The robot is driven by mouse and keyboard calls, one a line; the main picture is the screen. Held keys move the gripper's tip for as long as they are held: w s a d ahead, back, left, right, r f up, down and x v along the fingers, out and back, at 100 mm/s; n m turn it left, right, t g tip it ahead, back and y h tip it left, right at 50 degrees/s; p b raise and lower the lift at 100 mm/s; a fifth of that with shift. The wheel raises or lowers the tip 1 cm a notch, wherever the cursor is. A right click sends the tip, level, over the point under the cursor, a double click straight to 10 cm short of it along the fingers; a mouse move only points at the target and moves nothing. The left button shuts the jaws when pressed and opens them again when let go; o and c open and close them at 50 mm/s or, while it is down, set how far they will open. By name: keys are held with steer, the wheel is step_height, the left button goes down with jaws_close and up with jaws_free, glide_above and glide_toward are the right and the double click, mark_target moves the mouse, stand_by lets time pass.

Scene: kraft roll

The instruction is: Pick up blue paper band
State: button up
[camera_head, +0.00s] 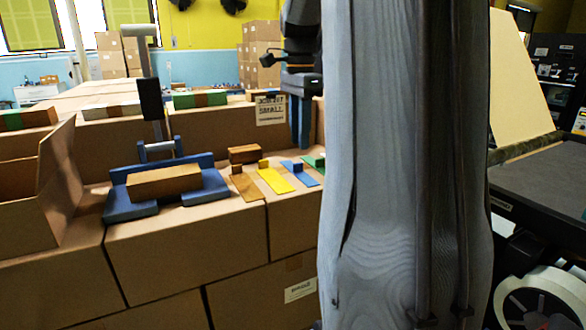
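The blue paper band (306,178) lies on top of a cardboard box, a flat strip with a small raised blue piece at its far end. It lies between the yellow band (275,181) and the green band (316,162). My gripper (300,147) points down above and behind the blue band, apart from it, with nothing seen held. Its two blue fingers look close together from this side, and I cannot tell how far they are open.
A brown band (244,187) and a brown block (244,154) lie left of the yellow band. A blue fixture (130,212) with a lever holds a brown block (163,182). An open carton (40,200) stands at the left. My grey arm hides the right of the box tops.

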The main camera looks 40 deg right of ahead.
mark_target(298, 171)
steer(key=shift+a+f, duration=0.2)
steer(key=shift+f, duration=0.65)
steer(key=shift+w+f+p, duration=0.1)
steer(key=shift+f+p, duration=1.25)
steer(key=shift+f, duration=1.1)
jaws_close()
